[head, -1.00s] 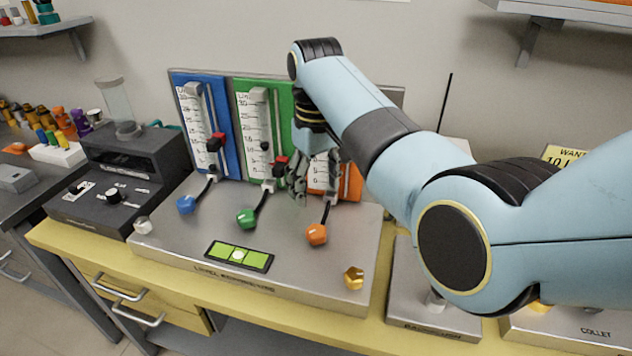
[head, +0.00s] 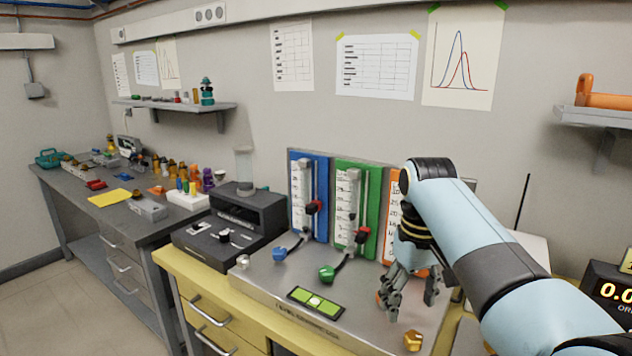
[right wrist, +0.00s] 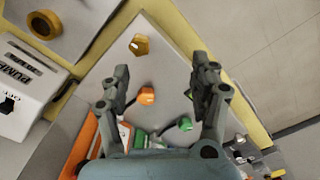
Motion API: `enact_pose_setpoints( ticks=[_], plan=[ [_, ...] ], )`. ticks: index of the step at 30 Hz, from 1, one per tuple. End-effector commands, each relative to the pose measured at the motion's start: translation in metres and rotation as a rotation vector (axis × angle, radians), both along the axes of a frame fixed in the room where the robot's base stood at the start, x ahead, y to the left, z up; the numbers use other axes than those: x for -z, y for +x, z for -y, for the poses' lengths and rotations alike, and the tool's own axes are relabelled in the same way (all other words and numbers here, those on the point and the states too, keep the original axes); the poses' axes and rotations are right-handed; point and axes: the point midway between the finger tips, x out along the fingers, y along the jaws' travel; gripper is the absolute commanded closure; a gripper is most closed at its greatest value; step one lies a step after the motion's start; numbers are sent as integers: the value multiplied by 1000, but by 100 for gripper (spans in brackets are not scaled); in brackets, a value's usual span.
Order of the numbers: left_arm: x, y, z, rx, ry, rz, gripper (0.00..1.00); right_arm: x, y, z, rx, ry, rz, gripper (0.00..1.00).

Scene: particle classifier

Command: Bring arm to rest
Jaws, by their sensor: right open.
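My right arm comes in from the right in the head view. My right gripper (head: 410,292) is open and empty, pointing down above the right part of the metal levelling plate (head: 272,285). In the right wrist view its two fingers (right wrist: 165,95) are spread wide, with the orange knob (right wrist: 146,96) seen between them. I cannot tell any contact with that knob. In the head view the gripper and arm hide much of the orange panel (head: 392,215) and its knob. My left gripper is not in view.
Blue (head: 280,254) and green (head: 327,274) knobs, a green level (head: 316,302) and a brass knob (head: 413,340) sit on the plate. A dark machine (head: 240,215) stands at left. A display box (head: 610,290) is at right. A shelf (head: 600,118) juts out upper right.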

Motion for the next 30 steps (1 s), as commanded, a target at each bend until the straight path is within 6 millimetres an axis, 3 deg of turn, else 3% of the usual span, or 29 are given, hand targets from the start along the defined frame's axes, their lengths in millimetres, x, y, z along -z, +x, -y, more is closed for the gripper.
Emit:
enact_pose_setpoints(
  ticks=[3,11,17,23,26,30],
  plan=[
    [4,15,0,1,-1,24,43,19,-11,1,1,-2,-25,37],
    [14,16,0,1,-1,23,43,61,-40,8,6,-10,-88,37],
    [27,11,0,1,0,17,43,116,-82,19,12,-24,-179,37],
    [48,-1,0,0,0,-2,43,199,-148,34,20,-41,-289,37],
    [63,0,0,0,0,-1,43,260,-198,46,30,-52,-343,37],
    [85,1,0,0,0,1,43,346,-280,65,47,-67,-392,37]
  ],
)
